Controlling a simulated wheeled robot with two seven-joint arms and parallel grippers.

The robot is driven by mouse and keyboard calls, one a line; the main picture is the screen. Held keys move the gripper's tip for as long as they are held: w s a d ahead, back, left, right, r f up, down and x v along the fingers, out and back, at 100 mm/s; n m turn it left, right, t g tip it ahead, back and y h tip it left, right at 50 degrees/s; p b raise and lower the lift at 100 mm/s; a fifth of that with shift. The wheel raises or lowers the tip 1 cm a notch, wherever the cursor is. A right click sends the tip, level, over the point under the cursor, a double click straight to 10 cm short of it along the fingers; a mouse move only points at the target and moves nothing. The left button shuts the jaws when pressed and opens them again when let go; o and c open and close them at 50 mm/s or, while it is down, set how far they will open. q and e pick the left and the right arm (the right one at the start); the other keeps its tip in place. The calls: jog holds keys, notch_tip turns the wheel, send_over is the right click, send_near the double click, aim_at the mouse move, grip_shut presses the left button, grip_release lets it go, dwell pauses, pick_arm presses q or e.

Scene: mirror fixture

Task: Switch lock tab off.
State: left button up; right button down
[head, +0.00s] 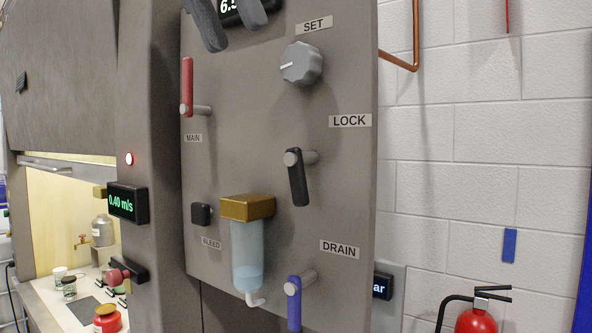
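The lock tab (298,180) is a black lever below the LOCK label (350,121) on the grey panel. It sits on a short grey stub and hangs nearly straight down. My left gripper (234,32) shows at the top edge as two dark fingers set apart, with a lit display partly visible between them. It is open, with nothing seen between the fingers, above and left of the lock tab and clear of it. My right gripper is not in view.
The panel (230,130) also bears a grey SET knob (302,64), a red MAIN lever (187,87), a black BLEED button (201,214), a brass-topped clear bowl (247,250) and a blue DRAIN lever (293,302). A fire extinguisher (476,318) stands at lower right.

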pick_arm(q)
jog(key=d+f, duration=0.1)
jog(key=b, duration=0.1)
send_near(291, 159)
jog(key=p+x, duration=0.2)
jog(key=x, duration=0.8)
jog(key=shift+w+d+f, duration=0.15)
jog(key=shift+w+f, duration=0.05)
jog(key=shift+f, duration=0.15)
jog(key=shift+d+f, duration=0.15)
jog(key=shift+f, duration=0.2)
grip_shut()
